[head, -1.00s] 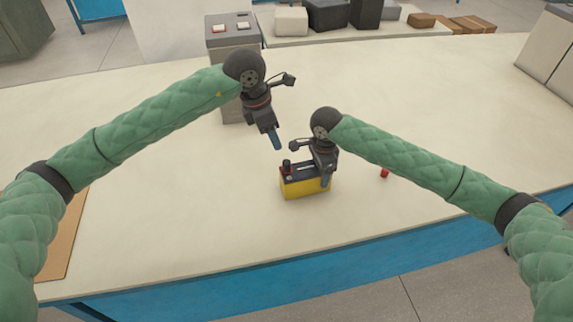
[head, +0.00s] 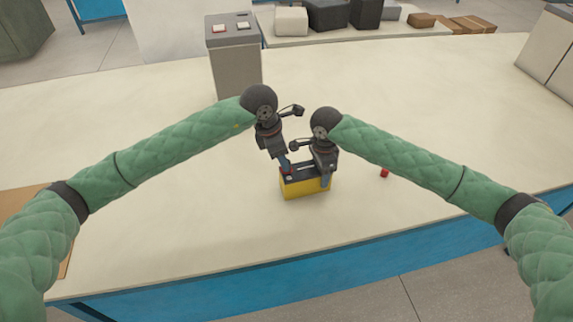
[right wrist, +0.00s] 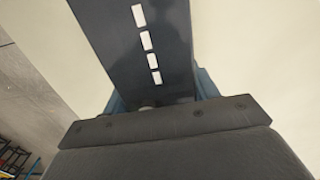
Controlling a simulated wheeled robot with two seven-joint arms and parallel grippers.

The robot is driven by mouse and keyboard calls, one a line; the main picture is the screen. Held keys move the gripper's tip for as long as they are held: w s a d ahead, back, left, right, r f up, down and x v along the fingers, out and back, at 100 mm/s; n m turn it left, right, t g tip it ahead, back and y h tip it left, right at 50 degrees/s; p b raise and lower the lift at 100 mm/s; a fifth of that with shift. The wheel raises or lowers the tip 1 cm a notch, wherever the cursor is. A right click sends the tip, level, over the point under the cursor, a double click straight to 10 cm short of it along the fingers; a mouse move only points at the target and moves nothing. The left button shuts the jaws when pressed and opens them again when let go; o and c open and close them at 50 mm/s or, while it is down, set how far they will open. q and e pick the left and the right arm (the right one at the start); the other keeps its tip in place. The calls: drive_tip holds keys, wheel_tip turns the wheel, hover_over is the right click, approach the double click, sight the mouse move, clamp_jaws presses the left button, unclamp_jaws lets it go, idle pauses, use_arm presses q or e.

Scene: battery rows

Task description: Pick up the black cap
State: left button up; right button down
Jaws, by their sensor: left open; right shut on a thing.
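A battery with a yellow body (head: 305,189) and dark top stands on the table. My right gripper (head: 325,178) is shut on the battery at its right side. In the right wrist view, the battery's dark top (right wrist: 145,45) with white marks lies between the bluish fingers. My left gripper (head: 286,163) is open, with its fingers down at the left end of the battery's top. The black cap at that end is mostly or wholly hidden by these fingers. A bit of red shows there, and I cannot tell whether the fingers touch the cap.
A small red piece (head: 384,173) lies on the table (head: 180,240) right of the battery. A grey box with buttons (head: 237,70) stands behind. A brown board (head: 22,205) lies at the left. The table in front of the battery is clear.

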use_arm(q)
drive_tip(key=shift+x, duration=1.45)
drive_tip(key=c, duration=1)
drive_tip(key=shift+r, duration=0.1)
drive_tip(key=shift+r, duration=0.3)
drive_tip(key=r, duration=0.2)
drive_tip(key=shift+s+r, duration=0.25)
drive_tip(key=shift+r, duration=0.15)
drive_tip(key=s+d, duration=0.1)
drive_tip(key=s, duration=0.4)
drive_tip(key=s+d, duration=0.1)
drive_tip(key=s, duration=0.5)
drive_tip(key=s+d, duration=0.2)
drive_tip(key=s, duration=0.4)
drive_tip(key=shift+o, duration=0.4)
drive_tip(key=shift+c, duration=0.5)
drive_tip(key=shift+r, duration=0.75)
